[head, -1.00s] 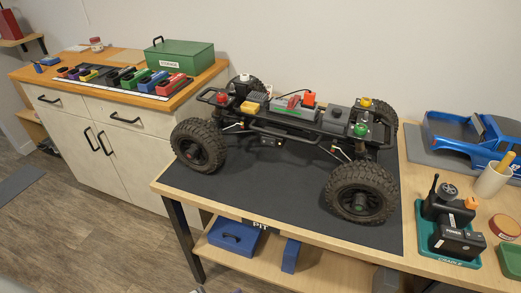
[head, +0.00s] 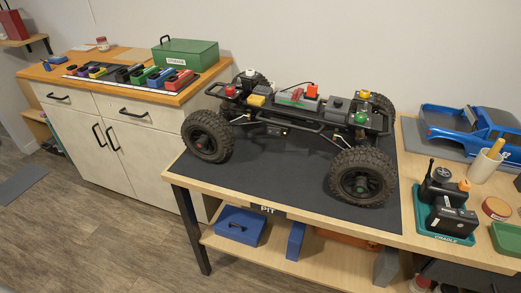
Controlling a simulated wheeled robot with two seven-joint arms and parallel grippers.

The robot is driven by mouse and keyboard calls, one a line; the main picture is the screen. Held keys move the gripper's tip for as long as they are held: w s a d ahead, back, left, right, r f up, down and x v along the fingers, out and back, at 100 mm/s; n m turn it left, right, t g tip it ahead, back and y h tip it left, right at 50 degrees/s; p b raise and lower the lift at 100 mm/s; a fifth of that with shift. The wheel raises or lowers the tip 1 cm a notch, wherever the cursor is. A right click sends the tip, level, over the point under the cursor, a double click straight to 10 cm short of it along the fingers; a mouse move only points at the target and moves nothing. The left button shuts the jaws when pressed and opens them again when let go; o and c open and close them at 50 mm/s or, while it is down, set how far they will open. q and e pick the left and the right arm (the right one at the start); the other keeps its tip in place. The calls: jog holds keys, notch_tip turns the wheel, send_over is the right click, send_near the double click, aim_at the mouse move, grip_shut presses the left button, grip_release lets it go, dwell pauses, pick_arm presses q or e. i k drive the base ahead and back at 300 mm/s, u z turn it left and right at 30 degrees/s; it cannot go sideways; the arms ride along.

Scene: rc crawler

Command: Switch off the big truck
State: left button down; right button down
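The big truck is a bare crawler chassis (head: 322,130) with large black tyres. It stands on the dark mat (head: 235,193) of the pit table in the head view. Neither of my grippers shows in the head view.
A black transmitter (head: 440,188) stands in a green cradle (head: 428,227) at the right, near a blue truck body (head: 470,130) and a cup (head: 484,166). A wooden-topped cabinet (head: 130,82) with coloured packs and a green box (head: 186,55) stands left. Floor is clear at lower left.

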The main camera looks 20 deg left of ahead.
aim_at(271, 130)
jog(key=k, duration=1.1)
jog(key=z, duration=0.45)
jog(key=i, duration=0.5)
jog(key=z, duration=0.5)
jog(key=i, duration=0.9)
jog(key=u, duration=0.8)
jog(key=i, duration=0.5)
jog(key=u, duration=0.4)
